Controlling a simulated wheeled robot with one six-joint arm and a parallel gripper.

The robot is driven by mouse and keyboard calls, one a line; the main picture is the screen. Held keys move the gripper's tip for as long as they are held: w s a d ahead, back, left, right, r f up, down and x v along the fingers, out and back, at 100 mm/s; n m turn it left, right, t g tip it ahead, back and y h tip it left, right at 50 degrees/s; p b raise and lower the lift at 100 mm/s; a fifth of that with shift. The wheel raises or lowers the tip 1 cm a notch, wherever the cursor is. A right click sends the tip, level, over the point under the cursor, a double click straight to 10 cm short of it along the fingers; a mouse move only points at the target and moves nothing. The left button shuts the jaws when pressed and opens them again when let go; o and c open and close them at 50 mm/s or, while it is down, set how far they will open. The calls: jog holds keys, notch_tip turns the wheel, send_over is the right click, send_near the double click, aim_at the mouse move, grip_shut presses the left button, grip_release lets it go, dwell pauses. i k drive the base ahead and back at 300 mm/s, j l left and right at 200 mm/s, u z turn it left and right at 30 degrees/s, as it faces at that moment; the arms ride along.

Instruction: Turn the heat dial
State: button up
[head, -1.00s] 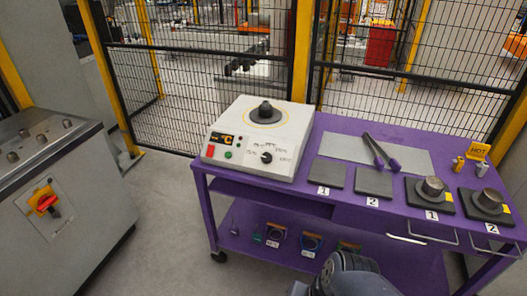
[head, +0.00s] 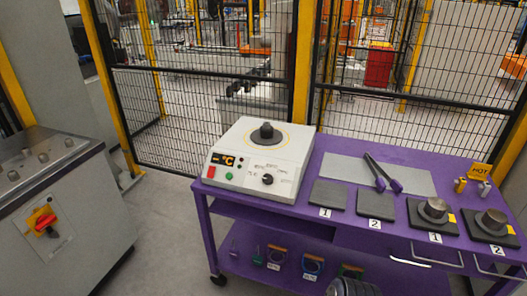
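The heat dial (head: 267,179) is a small black round knob on the sloped front panel of a white heater unit (head: 228,178). Printed temperature marks surround it; they are too small to read surely. Left of it are a display with "°C", a red button (head: 211,172) and a green button (head: 229,176). A dark round piece (head: 266,134) stands on top of the heater inside a yellow ring. Part of my dark arm shows at the bottom edge, right of centre, apart from the dial. My gripper is not in view.
The heater stands on the left of a purple cart (head: 330,228). Numbered dark pads, black tongs (head: 381,171), metal cylinders on dark plates and a HOT sign (head: 480,171) lie to its right. A grey cabinet (head: 65,225) stands at left; mesh fencing is behind. Floor is clear between cabinet and cart.

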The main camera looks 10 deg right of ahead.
aim_at(268, 179)
jog(key=i+j+u, duration=0.1)
jog(key=i+j, duration=0.15)
jog(key=i, duration=0.15)
jog(key=i+j+u, duration=0.15)
jog(key=i, duration=0.25)
